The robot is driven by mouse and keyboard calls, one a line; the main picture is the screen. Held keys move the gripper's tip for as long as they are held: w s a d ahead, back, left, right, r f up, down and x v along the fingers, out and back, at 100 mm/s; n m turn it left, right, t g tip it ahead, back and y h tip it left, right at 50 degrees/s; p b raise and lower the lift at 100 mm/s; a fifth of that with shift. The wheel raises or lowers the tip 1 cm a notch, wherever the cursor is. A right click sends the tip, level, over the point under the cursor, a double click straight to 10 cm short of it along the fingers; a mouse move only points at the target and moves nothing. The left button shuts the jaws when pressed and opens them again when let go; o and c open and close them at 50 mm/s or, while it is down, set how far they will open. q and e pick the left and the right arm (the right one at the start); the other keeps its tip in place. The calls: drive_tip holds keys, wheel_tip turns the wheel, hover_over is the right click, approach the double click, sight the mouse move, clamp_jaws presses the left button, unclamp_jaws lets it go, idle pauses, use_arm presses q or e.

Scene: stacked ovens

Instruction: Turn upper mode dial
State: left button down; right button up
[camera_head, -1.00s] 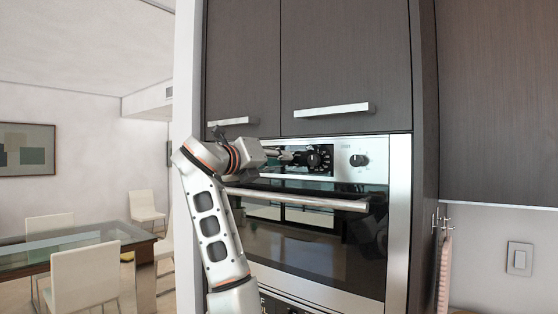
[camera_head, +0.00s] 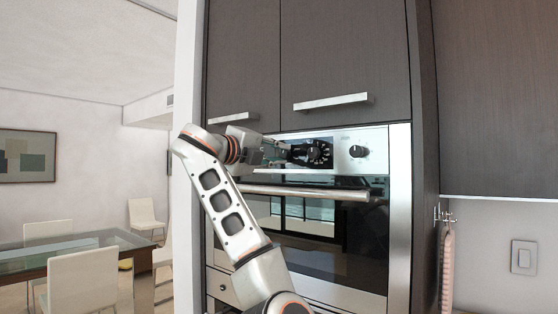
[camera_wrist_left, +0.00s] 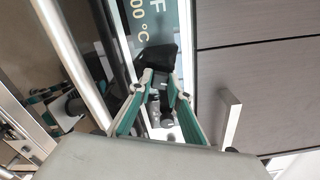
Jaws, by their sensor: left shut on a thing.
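The upper oven's control panel (camera_head: 340,140) is a steel strip with a dark middle section. A black dial (camera_head: 318,153) with pale marks around it sits in that section, and a second dark knob (camera_head: 358,151) is on the steel to its right. My right gripper is not in view.
The oven's handle bar (camera_head: 310,191) runs just below the panel. Cupboard doors with a handle (camera_head: 331,101) are above it. A towel (camera_head: 447,255) hangs at the right side. A dining table (camera_head: 75,250) and chairs stand at the far left.

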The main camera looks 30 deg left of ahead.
use_arm(q)
drive_tip(key=n, duration=0.3)
drive_tip(key=shift+f+b, duration=0.1)
drive_tip(key=shift+b, duration=0.25)
drive_tip(key=shift+n, duration=0.8)
drive_tip(key=c, duration=1.9)
unclamp_jaws()
drive_tip(key=shift+s+a, duration=0.15)
drive_tip(key=shift+s, duration=1.85)
drive_tip(key=shift+s+a, duration=0.2)
drive_tip(key=shift+s, duration=1.8)
drive_tip(key=shift+s+a, duration=0.15)
drive_tip(key=shift+s, duration=1.85)
